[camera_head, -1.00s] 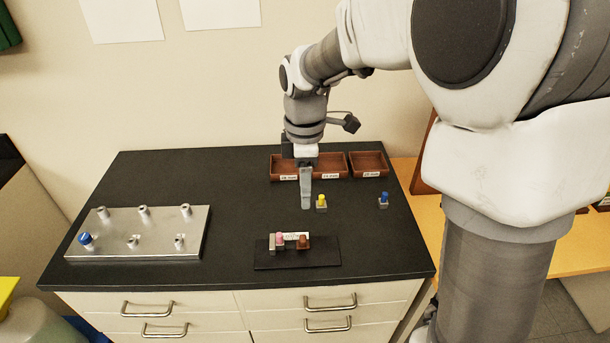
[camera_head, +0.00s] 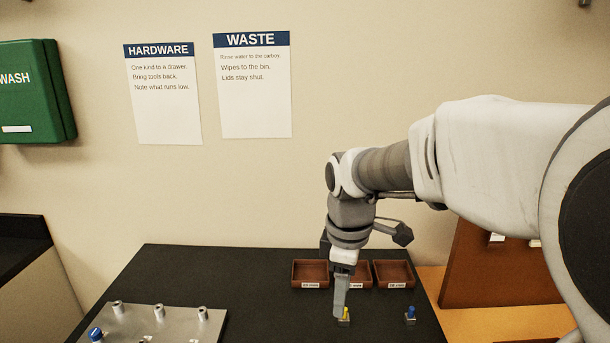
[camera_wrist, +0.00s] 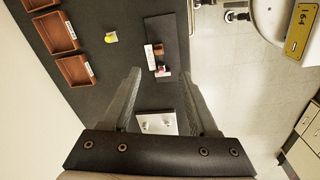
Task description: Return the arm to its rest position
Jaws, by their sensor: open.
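My gripper (camera_head: 340,303) points down above the black bench top (camera_head: 262,300) in the head view, in front of the brown trays. In the wrist view my gripper (camera_wrist: 160,82) has its two fingers spread apart with nothing between them. A yellow-topped piece (camera_head: 345,316) stands just beside the fingertips in the head view; it also shows in the wrist view (camera_wrist: 111,37), apart from the fingers. My arm reaches in from the right, bent down at the wrist.
Brown trays (camera_head: 310,284) stand at the bench's back. A blue-topped piece (camera_head: 410,315) stands to the right. A metal plate with posts (camera_head: 170,325) lies at left. The wrist view shows a dark holder (camera_wrist: 176,40) with pink and brown pieces. A brown board (camera_head: 490,275) leans at right.

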